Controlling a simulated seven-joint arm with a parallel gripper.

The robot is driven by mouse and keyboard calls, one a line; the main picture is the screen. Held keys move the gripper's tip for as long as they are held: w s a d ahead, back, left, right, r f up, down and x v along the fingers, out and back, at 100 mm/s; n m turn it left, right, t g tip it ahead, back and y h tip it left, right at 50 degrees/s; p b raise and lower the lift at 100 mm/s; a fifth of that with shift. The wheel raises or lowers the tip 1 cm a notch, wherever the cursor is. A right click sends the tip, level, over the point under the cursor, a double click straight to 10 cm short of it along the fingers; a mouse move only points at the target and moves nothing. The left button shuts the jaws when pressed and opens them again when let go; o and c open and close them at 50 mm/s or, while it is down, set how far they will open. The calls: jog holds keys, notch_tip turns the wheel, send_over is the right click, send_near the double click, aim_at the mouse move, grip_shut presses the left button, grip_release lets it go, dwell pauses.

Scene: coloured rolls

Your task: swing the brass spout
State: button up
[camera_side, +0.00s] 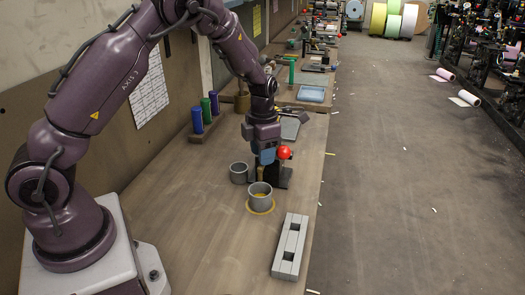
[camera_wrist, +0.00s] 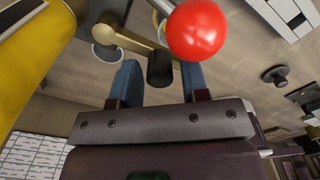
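The brass spout (camera_wrist: 125,38) shows in the wrist view, with a dark cylindrical knob (camera_wrist: 160,68) at its near end. My gripper (camera_wrist: 160,80) has its two blue fingers spread on either side of this knob, with gaps showing on both sides. In the side view my gripper (camera_side: 266,158) is low over the bench beside a red ball (camera_side: 284,152). The red ball also shows large in the wrist view (camera_wrist: 197,30), just beyond the right finger. The spout is hidden behind my gripper in the side view.
Two grey cups stand on the bench, one at left (camera_side: 239,173) and one nearer (camera_side: 260,196) on a yellowish ring. A grey block with square holes (camera_side: 290,247) lies at the front right. Blue, green and purple rolls (camera_side: 205,112) stand by the wall.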

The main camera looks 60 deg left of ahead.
grip_shut()
jog(key=a+m, duration=0.7)
jog(key=m, duration=0.9)
jog(key=shift+a+m, duration=0.15)
jog(key=shift+m, duration=0.15)
jog(key=shift+s, duration=0.1)
dwell(0.5)
